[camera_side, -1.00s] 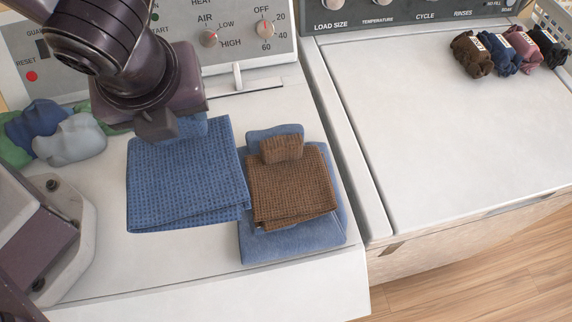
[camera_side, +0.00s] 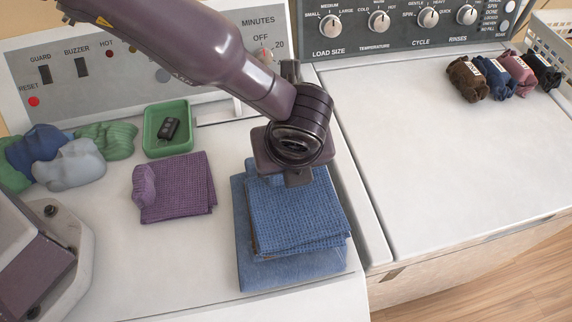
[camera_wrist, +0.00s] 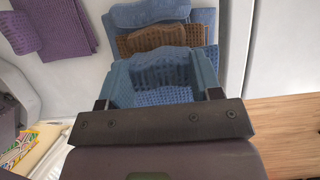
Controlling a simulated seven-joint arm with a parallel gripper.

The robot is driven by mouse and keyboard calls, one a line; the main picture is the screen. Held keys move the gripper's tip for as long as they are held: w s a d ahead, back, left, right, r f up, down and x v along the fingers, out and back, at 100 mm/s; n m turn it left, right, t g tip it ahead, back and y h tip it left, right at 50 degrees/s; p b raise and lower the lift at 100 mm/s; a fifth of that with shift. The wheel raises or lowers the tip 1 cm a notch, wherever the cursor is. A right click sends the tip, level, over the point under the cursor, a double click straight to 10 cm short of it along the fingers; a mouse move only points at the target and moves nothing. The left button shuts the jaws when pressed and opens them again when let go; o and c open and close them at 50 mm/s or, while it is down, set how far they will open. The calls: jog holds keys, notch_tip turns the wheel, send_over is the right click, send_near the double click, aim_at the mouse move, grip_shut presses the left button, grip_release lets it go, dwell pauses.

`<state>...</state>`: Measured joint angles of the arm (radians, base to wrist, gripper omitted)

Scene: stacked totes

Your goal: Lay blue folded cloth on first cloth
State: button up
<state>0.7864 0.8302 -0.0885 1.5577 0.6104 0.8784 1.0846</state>
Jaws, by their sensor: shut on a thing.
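My gripper (camera_side: 297,178) is shut on the raised fold of the blue folded cloth (camera_side: 300,215), at the cloth's back edge. The blue cloth is level and lies over the brown cloth, which is almost fully hidden in the side view. Whether the blue cloth rests on it or hangs just above is hard to tell. In the wrist view, the blue cloth (camera_wrist: 165,72) is between my fingers (camera_wrist: 158,97), and the brown cloth (camera_wrist: 150,40) shows beyond it. A larger blue folded piece (camera_side: 290,276) lies under both on the white machine top.
A purple folded cloth (camera_side: 182,188) lies to the left, with a green tray (camera_side: 153,143) holding a dark item behind it. Crumpled cloths (camera_side: 73,165) lie far left. Rolled cloths (camera_side: 490,78) sit on the right machine, whose top (camera_side: 450,150) is mostly clear.

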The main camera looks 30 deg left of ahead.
aim_at(293, 197)
jog(key=shift+f, duration=1.4)
jog(key=shift+f, duration=0.1)
jog(key=o, duration=0.9)
jog(key=v, duration=1.2)
jog(key=shift+a, duration=0.1)
